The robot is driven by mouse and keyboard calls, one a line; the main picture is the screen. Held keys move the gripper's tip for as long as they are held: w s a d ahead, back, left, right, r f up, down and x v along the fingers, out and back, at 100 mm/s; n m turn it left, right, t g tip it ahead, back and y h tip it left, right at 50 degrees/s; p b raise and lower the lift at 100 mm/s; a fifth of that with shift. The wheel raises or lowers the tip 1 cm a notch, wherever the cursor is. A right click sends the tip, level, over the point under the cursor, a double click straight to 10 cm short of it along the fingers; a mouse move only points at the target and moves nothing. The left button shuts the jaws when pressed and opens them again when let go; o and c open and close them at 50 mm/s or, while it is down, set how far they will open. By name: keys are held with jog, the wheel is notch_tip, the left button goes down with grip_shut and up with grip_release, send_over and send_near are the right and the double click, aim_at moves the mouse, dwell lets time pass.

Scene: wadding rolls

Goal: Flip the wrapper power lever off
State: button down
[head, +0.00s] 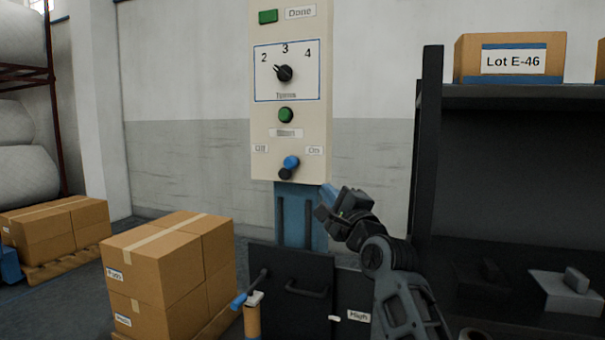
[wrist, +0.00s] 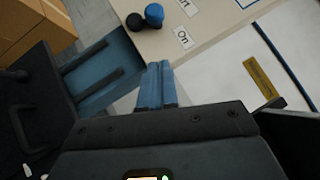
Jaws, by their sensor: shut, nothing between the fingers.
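The power lever (head: 290,165) is on the lower part of the cream control panel (head: 262,110), between an Off label (head: 260,149) on the left and an On label (head: 314,151) on the right. Its blue knob sits up and slightly right of its black base. The lever also shows at the top of the wrist view (wrist: 152,15), near the On label there (wrist: 183,39). My gripper (head: 328,190) is shut and empty, just below and right of the panel's lower right corner. Its blue fingertips (wrist: 158,78) are together in the wrist view, apart from the lever.
The panel also has a numbered knob (head: 284,73), a green button (head: 286,115) and a green Done light (head: 268,16). A dark shelf (head: 430,150) stands at right with a Lot E-46 box (head: 510,56). Stacked boxes (head: 165,265) and a dark cabinet (head: 290,265) are below.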

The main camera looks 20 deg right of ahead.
send_near(296, 164)
jog(key=w+d, duration=0.3)
jog(key=shift+w+a+r, duration=0.3)
jog(key=shift+w+a, duration=0.45)
jog(key=shift+a, duration=0.1)
jog(key=shift+w+a+r, duration=0.3)
jog(key=shift+w+a, duration=0.4)
jog(key=shift+a, duration=0.2)
jog(key=shift+r, duration=0.1)
jog(key=shift+r+p, duration=0.2)
jog(key=shift+p, duration=0.1)
jog(key=shift+n, duration=0.3)
